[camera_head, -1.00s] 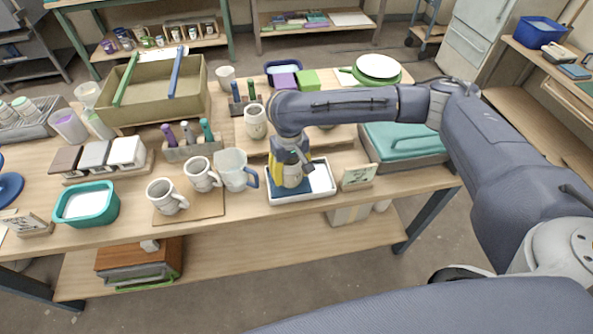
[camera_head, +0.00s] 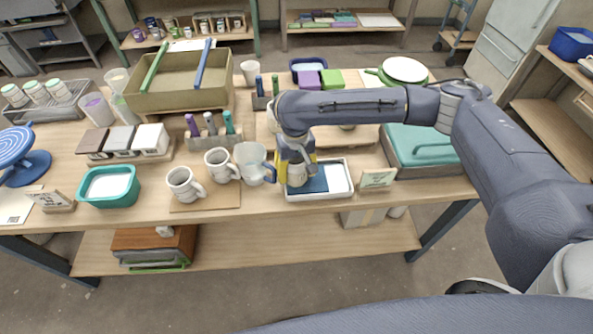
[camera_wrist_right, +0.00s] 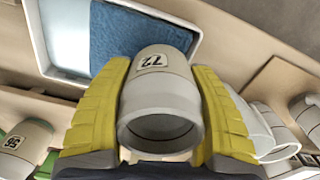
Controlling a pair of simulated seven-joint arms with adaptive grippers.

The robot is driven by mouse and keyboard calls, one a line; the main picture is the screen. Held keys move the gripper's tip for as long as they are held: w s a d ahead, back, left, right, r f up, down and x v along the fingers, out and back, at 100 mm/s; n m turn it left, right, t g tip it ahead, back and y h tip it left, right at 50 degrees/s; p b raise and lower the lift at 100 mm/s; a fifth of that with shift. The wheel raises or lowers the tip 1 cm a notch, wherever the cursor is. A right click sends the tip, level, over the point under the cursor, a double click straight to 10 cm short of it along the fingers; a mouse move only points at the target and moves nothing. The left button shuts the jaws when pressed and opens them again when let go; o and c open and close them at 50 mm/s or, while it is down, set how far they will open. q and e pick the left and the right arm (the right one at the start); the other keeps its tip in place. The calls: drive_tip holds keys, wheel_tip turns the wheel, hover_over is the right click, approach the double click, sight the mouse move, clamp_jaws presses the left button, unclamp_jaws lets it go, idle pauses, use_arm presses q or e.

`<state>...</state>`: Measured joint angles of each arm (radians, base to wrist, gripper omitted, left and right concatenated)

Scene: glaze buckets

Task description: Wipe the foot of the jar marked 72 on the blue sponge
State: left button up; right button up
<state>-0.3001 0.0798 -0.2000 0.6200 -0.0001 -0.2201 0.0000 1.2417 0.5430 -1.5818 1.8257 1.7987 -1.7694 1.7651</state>
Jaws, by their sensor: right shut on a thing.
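The grey-white jar marked 72 (camera_wrist_right: 160,90) is between the yellow fingers of my right gripper (camera_head: 296,158), which is shut on it. In the head view the jar (camera_head: 297,176) is upright over the left part of the blue sponge (camera_head: 316,184). The sponge lies in a white tray (camera_head: 322,196) and also shows beyond the jar in the right wrist view (camera_wrist_right: 120,40). The foot is hidden, so I cannot tell whether it touches the sponge. My left gripper is not in view.
A clear mug (camera_head: 253,164) and two white mugs (camera_head: 186,184) stand close left of the tray. A small sign (camera_head: 377,179) and a teal case (camera_head: 422,150) are to its right. A tool rack (camera_head: 212,138) stands behind the mugs.

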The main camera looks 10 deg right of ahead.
sight(295, 162)
drive_tip(key=shift+r, duration=3.5)
